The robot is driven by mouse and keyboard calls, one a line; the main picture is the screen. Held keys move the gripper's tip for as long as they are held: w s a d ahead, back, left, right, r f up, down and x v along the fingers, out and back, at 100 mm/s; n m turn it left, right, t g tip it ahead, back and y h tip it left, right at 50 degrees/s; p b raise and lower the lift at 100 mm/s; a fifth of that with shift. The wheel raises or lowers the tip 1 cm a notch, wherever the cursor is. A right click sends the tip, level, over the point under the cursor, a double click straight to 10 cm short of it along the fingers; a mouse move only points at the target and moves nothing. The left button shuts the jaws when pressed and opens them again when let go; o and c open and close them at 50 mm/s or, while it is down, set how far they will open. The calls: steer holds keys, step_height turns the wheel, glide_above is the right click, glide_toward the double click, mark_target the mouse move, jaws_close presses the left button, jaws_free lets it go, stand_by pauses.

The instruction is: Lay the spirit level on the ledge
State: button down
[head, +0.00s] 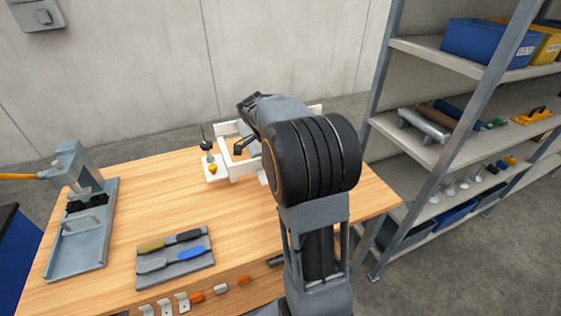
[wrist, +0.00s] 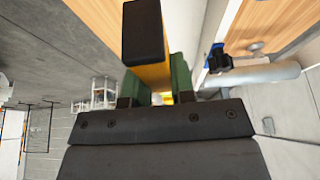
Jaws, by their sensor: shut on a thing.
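In the wrist view my gripper (wrist: 154,88), with green fingertips, is shut on the spirit level (wrist: 153,75). The level has a yellow body and a black end cap that points away from the palm. In the head view my arm hides the gripper and the level. A white fixture (head: 243,168) with raised bars stands at the back of the wooden workbench, just left of my wrist and partly behind it. I cannot tell clearly which part of it is the ledge. A pale strip (wrist: 184,28) runs close beside the level in the wrist view.
A small post with a black knob (head: 206,144) stands left of the fixture. A grey tool tray (head: 172,258) and a metal press (head: 80,240) occupy the workbench (head: 150,195). A loaded shelf rack (head: 440,150) stands at the right. Bare wood lies between tray and fixture.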

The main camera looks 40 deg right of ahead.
steer(key=f, duration=0.1)
steer(key=w+d+f, duration=0.1)
steer(key=w+f, duration=0.1)
steer(key=shift+w+d+f+p, duration=0.25)
steer(key=shift+d+f+p, duration=0.1)
steer(key=shift+d, duration=0.05)
steer(key=shift+f, duration=1.6)
steer(key=shift+f, duration=0.2)
steer(key=c, duration=1.2)
jaws_free()
steer(key=shift+r, duration=0.1)
steer(key=shift+c, duration=0.2)
